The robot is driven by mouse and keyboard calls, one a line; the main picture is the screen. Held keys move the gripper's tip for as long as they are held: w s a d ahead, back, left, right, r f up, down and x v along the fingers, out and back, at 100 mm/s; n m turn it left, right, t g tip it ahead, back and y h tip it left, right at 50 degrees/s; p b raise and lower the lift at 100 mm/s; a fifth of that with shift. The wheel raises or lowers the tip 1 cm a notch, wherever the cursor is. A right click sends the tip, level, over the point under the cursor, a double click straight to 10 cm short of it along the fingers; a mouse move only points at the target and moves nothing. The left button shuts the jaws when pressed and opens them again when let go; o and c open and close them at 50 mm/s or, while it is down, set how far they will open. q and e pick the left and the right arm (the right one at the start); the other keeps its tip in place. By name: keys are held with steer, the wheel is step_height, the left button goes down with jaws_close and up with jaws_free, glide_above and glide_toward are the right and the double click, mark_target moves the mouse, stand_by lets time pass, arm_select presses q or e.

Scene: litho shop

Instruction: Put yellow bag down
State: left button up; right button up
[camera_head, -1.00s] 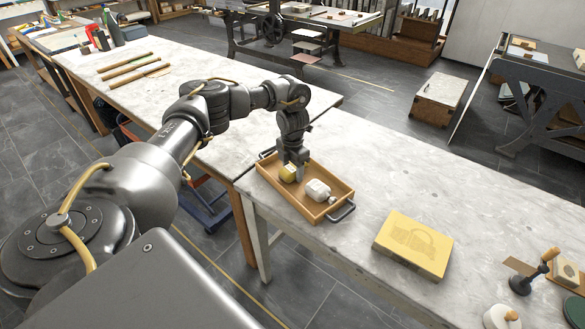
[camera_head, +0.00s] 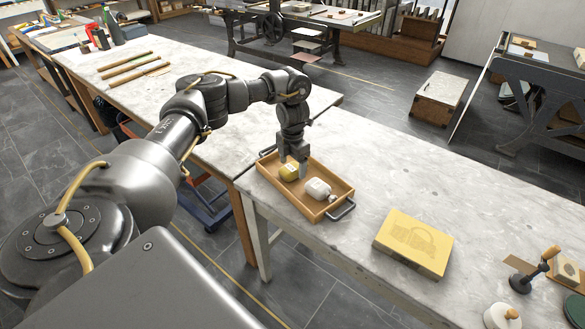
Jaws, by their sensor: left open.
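The yellow bag (camera_head: 289,172) is small and sits in the left part of a wooden tray (camera_head: 334,211) with dark handles. A white bag (camera_head: 318,188) lies in the same tray, just right of it. My left gripper (camera_head: 293,165) is open, pointing down over the tray close to the yellow bag. Whether a finger still touches the bag is hard to tell at this size. My right gripper does not show.
The tray stands on a pale table. A yellow slab (camera_head: 413,245) lies to its right, with a black wooden-handled tool (camera_head: 524,283) farther right. Three wooden sticks (camera_head: 134,73) lie on the back left table. The table behind the tray is clear.

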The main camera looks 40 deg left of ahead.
mark_target(292, 166)
arm_select(q)
step_height(292, 166, up, 10)
steer(key=p, duration=0.1)
steer(key=shift+r+p, duration=0.2)
steer(key=shift+p, duration=0.2)
